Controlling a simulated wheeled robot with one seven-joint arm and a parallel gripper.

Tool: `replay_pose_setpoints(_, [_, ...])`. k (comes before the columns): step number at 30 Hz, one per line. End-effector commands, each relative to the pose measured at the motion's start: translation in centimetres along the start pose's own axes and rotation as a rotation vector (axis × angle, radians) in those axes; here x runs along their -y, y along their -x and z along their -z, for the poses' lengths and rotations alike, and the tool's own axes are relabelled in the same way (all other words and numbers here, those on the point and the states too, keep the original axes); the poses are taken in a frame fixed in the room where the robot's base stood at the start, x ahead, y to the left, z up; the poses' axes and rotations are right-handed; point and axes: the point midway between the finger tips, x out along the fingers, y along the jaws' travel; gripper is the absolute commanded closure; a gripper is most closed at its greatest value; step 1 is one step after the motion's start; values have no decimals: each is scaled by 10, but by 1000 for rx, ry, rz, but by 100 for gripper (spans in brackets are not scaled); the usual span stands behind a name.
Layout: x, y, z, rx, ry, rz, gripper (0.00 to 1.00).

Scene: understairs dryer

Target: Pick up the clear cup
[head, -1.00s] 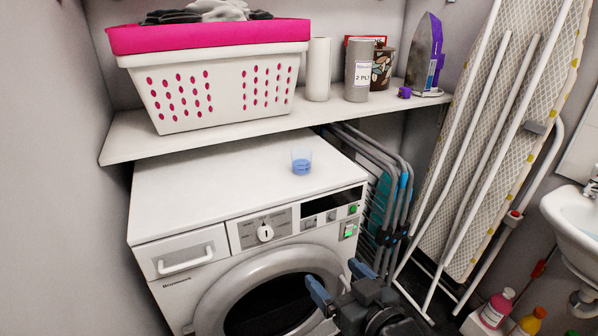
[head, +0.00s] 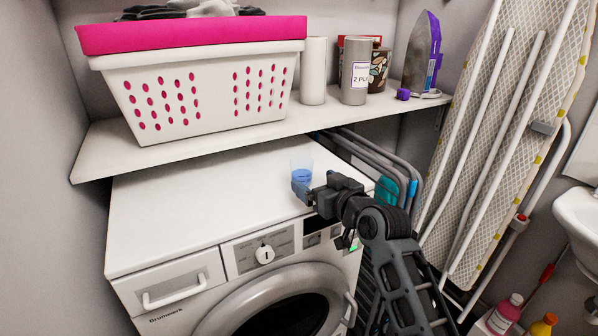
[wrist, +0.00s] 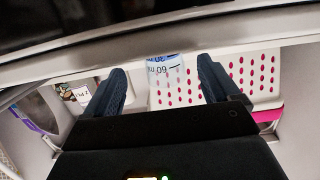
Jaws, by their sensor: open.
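The clear cup (head: 301,170) holds blue liquid and stands upright on top of the white washing machine (head: 190,225), near its right front part. My gripper (head: 303,192) is at the front of the cup in the head view, and its fingers cover the cup's lower part. In the wrist view, which is upside down, the cup (wrist: 163,70) shows dark printed markings and appears in the gap between the two open fingers of my gripper (wrist: 163,88). I cannot tell whether either finger touches it.
A shelf (head: 215,145) above the machine bears a white basket with a pink rim (head: 190,90), a paper roll (head: 313,72), a grey canister (head: 355,75) and an iron (head: 422,60). Folded racks (head: 385,160) and an ironing board (head: 510,120) stand to the right.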

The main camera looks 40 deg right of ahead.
Motion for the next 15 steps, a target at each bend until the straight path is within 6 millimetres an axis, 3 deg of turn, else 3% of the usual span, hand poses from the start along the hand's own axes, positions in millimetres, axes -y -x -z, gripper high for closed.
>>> replay_pose_setpoints(15, [4,-62,1,0,1,0,11])
